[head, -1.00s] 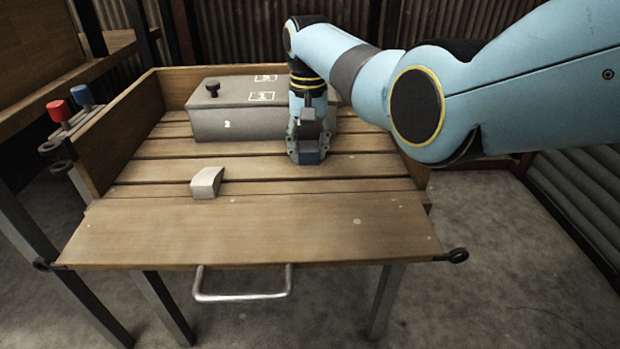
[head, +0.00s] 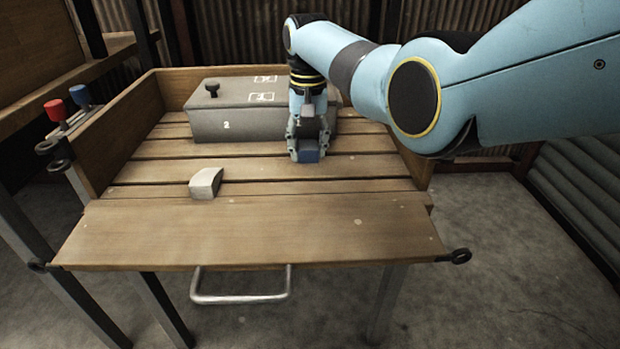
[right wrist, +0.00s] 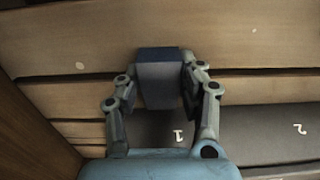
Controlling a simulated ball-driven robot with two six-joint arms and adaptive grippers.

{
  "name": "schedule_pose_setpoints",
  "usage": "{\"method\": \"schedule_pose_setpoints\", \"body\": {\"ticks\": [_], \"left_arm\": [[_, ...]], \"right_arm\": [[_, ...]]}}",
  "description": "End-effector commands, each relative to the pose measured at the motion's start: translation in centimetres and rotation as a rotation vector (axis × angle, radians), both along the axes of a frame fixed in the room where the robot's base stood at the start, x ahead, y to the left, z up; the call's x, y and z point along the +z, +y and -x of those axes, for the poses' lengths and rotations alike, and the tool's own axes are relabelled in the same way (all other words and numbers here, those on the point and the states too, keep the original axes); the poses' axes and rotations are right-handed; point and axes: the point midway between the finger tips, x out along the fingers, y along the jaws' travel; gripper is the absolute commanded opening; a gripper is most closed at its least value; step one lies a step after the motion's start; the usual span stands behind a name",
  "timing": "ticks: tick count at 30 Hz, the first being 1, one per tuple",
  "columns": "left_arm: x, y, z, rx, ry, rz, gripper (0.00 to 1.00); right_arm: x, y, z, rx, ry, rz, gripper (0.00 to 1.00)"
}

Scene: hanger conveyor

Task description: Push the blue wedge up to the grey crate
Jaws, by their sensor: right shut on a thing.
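The blue wedge (head: 308,156) sits on the slatted table, in front of the right part of the grey crate (head: 205,122). My right gripper (head: 308,148) points down and is shut on the wedge. In the right wrist view the wedge (right wrist: 161,83) is between the two fingers. The crate (right wrist: 255,130) shows there as a dark grey band with the marks 1 and 2, close by the wedge. I cannot tell whether wedge and crate touch. My right gripper and wrist hide part of the crate in the head view. My left gripper is not in view.
A pale grey curved block (head: 206,183) lies on the slats, left of the wedge. The crate has a black knob (head: 212,90). Wooden walls (head: 120,140) bound the table's left, back and right. The slats between block and wedge are clear.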

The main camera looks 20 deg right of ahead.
Motion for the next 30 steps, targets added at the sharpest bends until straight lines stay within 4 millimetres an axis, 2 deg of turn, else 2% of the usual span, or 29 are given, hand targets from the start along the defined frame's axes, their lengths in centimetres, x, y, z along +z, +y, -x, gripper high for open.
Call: {"method": "schedule_pose_setpoints", "body": {"ticks": [5, 6, 12, 22, 26, 30], "left_arm": [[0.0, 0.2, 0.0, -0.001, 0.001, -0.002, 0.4], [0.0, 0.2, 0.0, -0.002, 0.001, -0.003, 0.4], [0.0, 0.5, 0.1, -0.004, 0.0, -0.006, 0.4], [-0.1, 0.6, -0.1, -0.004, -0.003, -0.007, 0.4], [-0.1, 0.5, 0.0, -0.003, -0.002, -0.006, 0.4], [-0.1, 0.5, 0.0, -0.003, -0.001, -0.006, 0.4]], "right_arm": [[0.0, 0.0, 0.0, 0.0, 0.0, 0.001, 0.15], [0.0, 0.0, 0.0, 0.0, 0.0, 0.0, 0.42], [0.0, 0.0, 0.0, 0.0, 0.0, 0.0, 0.65], [0.6, 0.0, -0.1, 0.0, -0.002, 0.001, 0.65], [2.6, 0.0, -0.1, 0.0, -0.005, 0.0, 0.65], [5.8, 0.0, -0.1, 0.0, -0.005, 0.0, 0.65]]}}
